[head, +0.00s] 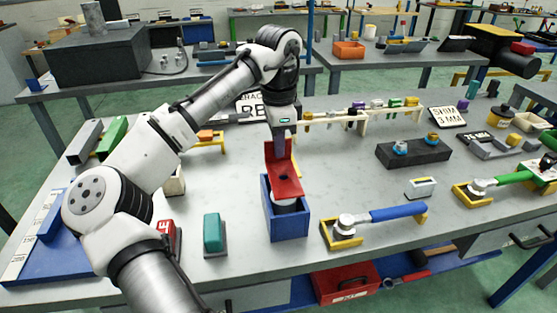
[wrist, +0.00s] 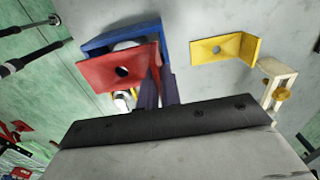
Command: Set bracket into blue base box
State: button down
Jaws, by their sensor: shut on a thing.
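The red bracket (head: 284,185) is L-shaped, with one plate upright and one roughly level plate with a round hole. My gripper (head: 279,146) points down and is shut on the upright plate. The level plate is over the back of the blue base box (head: 288,224), near rim height; I cannot tell whether they touch. A white round part (head: 287,205) shows inside the box below the bracket. In the wrist view the red bracket (wrist: 112,72) covers much of the blue box (wrist: 150,32), and my gripper's dark fingers (wrist: 157,95) are at the bracket's edge.
A teal block (head: 213,233) stands left of the box. A blue-handled tool (head: 385,214) in a yellow holder (head: 342,234) lies close on the right. A pale rack (head: 360,122) and a dark block (head: 413,153) are farther back. Bare grey tabletop lies between them.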

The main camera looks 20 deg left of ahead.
aim_at(278, 160)
jog(key=shift+f, duration=2.35)
jog(key=c, duration=1.6)
grip_release()
jog(key=shift+f, duration=0.1)
notch_tip(278, 160, up, 12)
jog(key=shift+r, duration=0.15)
